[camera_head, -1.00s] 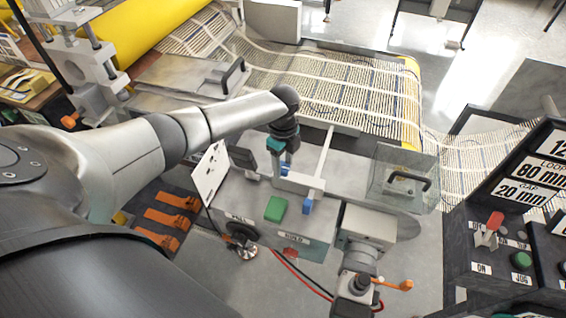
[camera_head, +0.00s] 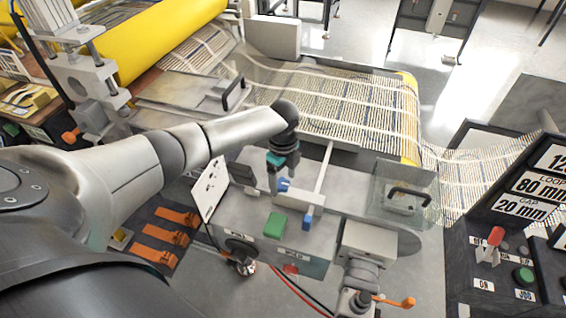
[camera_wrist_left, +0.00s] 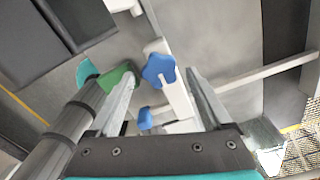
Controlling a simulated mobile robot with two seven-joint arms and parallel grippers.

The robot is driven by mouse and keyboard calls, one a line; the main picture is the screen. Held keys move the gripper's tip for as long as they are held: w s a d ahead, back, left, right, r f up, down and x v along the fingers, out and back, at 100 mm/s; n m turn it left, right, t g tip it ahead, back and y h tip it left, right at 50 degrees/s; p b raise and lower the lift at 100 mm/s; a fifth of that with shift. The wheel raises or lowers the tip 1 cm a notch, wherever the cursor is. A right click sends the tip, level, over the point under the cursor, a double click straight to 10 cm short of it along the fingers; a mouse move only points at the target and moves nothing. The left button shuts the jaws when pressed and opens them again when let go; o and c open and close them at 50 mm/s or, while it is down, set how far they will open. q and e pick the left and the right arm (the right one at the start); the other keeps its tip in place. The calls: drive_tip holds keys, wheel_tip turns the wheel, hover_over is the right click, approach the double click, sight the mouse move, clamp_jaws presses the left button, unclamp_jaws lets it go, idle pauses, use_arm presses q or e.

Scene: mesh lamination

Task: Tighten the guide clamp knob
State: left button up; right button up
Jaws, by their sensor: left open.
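The guide clamp knob is a blue lobed knob (camera_wrist_left: 158,68) on a pale bar in the left wrist view. In the head view a small blue part of the knob (camera_head: 284,184) shows beside my fingers. My left gripper (camera_head: 277,186) points down over the grey machine top at the knob. In the left wrist view my left gripper (camera_wrist_left: 161,76) is open, with one finger on each side of the knob and gaps between; its depth relative to the knob is hard to tell. My right gripper is not in view.
A green block (camera_head: 276,225) and a second blue part (camera_head: 306,223) are close by on the machine. A white upright plate (camera_head: 209,188) stands left of the gripper. A clear guard with a black handle (camera_head: 408,197) is to the right. Mesh (camera_head: 340,110) runs behind.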

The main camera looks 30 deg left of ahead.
sight(283, 184)
use_arm(q)
wheel_tip(283, 184, up, 15)
drive_tip(key=shift+f+p, duration=0.15)
drive_tip(key=shift+p, duration=0.3)
idle(0.3)
